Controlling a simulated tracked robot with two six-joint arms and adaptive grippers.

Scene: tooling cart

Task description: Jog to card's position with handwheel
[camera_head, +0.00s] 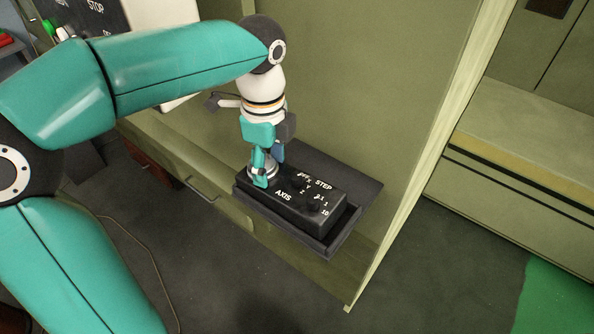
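The handwheel (271,170) is a pale metal disc at the left end of a black control box (310,211). The box has AXIS and STEP selector knobs with white lettering and sits on a dark tray-like shelf (350,183) against the green cabinet. My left gripper (268,168) points down at the handwheel, with a teal finger on its near side and a bluish finger behind. The fingers hide part of the wheel, and I cannot tell whether they grip it. The knob settings are too small to read surely. No card with a position is legible. My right gripper is out of view.
A green cabinet panel (360,80) rises behind the box, with a pale vertical edge (425,175) at its right. A dark panel with a STOP label and a green button (49,29) is at upper left. Grey floor (440,280) is open at lower right.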

